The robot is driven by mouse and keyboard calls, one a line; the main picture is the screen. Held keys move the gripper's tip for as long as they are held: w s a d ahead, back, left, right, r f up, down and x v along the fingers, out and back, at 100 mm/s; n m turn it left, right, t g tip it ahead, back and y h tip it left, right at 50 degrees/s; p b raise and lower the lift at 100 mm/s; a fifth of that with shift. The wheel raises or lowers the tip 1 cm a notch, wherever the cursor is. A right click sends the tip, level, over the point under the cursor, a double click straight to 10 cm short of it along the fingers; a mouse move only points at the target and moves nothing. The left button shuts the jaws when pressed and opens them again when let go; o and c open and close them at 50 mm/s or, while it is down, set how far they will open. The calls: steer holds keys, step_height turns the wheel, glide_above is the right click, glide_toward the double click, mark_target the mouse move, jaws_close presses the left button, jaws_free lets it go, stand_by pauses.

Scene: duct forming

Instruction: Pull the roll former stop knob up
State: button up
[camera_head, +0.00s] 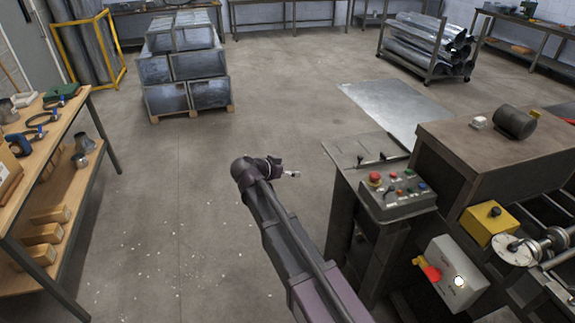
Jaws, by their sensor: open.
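A red mushroom-shaped knob (375,178) stands at the left of the sloped grey control panel (405,204), with small coloured buttons to its right. It looks like the stop knob, but I cannot tell whether it is pressed in or up. My gripper (296,174) is to the left of the panel, apart from it, over the open floor. It is small in the picture, open, and nothing shows between its fingers. My arm reaches up to it from the bottom of the picture.
A yellow box with a black button (495,211) and a grey box with a red-and-yellow handle (455,274) sit on the machine at right. A workbench (70,140) with tools stands at left. Floor between is clear.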

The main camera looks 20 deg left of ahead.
steer(key=s+d+f+n+g+y, duration=0.1)
steer(key=s+d+f+g, duration=0.15)
steer(key=d, duration=0.85)
steer(key=s+d+f+n+g, duration=0.15)
steer(key=d+f+g, duration=0.25)
steer(key=d, duration=0.8)
steer(key=s+d+f+n+g+y, duration=0.3)
steer(key=s+d+g+y, duration=0.1)
steer(key=s+d, duration=0.9)
steer(key=shift+s+d+f+y, duration=0.15)
steer(key=shift+s+d+y, duration=0.1)
steer(key=shift+d+y, duration=0.6)
